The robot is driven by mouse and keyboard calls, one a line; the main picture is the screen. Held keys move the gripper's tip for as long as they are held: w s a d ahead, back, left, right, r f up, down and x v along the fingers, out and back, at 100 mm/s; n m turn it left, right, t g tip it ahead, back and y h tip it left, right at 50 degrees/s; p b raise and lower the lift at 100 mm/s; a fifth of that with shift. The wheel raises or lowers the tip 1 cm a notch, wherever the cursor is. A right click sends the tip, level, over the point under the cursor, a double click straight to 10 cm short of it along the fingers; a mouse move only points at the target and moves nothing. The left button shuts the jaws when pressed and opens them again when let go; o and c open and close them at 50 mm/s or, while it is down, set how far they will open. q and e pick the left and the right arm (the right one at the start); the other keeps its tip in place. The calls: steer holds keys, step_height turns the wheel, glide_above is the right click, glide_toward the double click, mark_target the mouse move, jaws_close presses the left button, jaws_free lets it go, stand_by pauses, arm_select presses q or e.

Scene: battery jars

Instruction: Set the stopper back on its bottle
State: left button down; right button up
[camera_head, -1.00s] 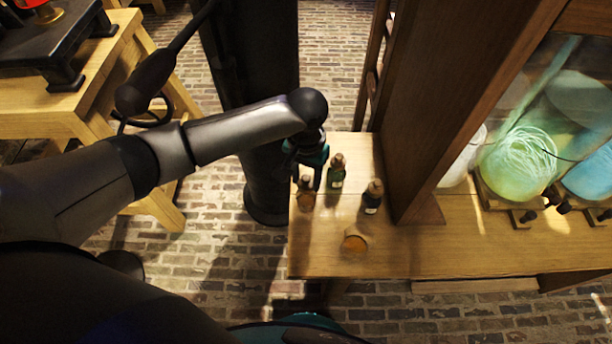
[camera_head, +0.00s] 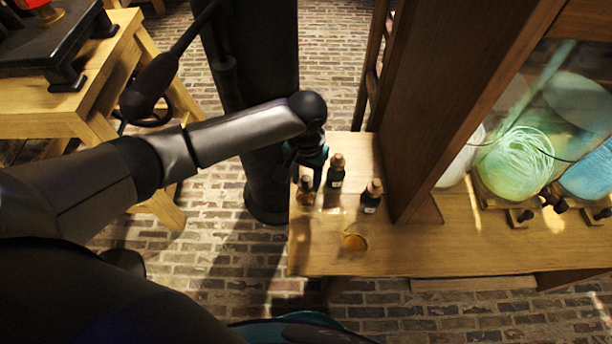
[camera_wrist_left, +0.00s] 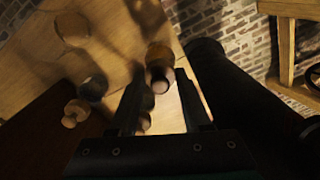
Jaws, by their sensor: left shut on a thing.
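My left gripper (camera_head: 308,168) hangs beside the amber bottle's top, left of the green bottle. In the left wrist view, the fingers (camera_wrist_left: 160,88) are at a small pale-ended stopper (camera_wrist_left: 160,84), with the amber bottle (camera_wrist_left: 158,54) just beyond. The gripper is shut on the stopper. I cannot tell whether the stopper touches the neck. My right gripper is not in view.
A tall wooden post (camera_head: 425,110) rises right of the bottles. Glass jars with green (camera_head: 515,160) and blue contents stand further right. The table's left edge drops to the brick floor.

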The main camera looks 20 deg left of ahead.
arm_select(q)
steer(key=shift+f, duration=0.5)
steer(key=c, duration=0.6)
jaws_free()
steer(key=shift+c, duration=0.2)
steer(key=shift+r, duration=0.1)
